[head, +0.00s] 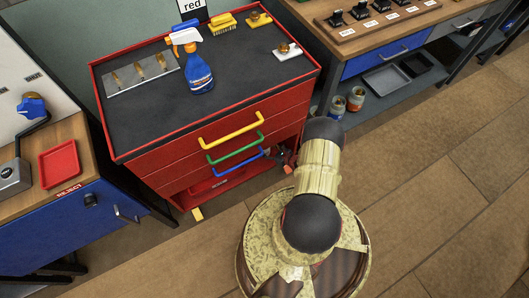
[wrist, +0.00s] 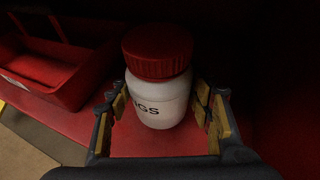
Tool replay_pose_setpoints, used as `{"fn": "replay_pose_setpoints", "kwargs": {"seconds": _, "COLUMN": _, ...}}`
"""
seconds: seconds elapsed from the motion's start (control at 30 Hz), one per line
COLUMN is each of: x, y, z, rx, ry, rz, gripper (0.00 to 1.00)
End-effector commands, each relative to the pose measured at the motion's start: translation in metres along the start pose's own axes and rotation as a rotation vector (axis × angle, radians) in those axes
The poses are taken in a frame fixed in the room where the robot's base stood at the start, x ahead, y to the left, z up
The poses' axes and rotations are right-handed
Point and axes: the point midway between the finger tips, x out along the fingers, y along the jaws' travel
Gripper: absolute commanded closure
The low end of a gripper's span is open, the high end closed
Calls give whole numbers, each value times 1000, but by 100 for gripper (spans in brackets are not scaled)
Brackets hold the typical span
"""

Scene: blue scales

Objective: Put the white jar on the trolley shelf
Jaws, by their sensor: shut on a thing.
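The white jar (wrist: 162,103) has a red ribbed lid (wrist: 157,52) and dark lettering ending in "GS". It is upright in the wrist view. My gripper (wrist: 163,112) is shut on it, with yellow-padded fingers at its left and right sides. The jar is over the red trolley shelf (wrist: 88,128); whether its base touches the shelf I cannot tell. In the head view the red trolley (head: 160,160) stands at left centre, with its low shelf (head: 222,184) under the drawers. The jar is not clearly visible there.
A red open bin (wrist: 62,88) sits left of the jar on the shelf. The trolley top holds a blue spray bottle (head: 197,75) and a yellow brush (head: 222,36). Floor at lower right is clear.

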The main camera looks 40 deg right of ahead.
Motion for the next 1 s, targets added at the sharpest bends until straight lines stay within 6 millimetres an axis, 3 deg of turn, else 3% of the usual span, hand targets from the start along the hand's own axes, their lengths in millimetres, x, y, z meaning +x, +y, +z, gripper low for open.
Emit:
{"fn": "replay_pose_setpoints", "kwargs": {"seconds": 0.23, "x": 14, "y": -2, "z": -33, "rx": 1, "ry": 0, "rz": 1, "gripper": 78}}
{"fn": "replay_pose_setpoints", "kwargs": {"seconds": 0.63, "x": 15, "y": -3, "z": -34, "rx": 0, "ry": -1, "rz": 0, "gripper": 78}}
{"fn": "replay_pose_setpoints", "kwargs": {"seconds": 0.67, "x": 15, "y": -3, "z": -34, "rx": 0, "ry": 0, "rz": 0, "gripper": 47}}
{"fn": "replay_pose_setpoints", "kwargs": {"seconds": 1.0, "x": 15, "y": -3, "z": -34, "rx": 1, "ry": 0, "rz": 0, "gripper": 31}}
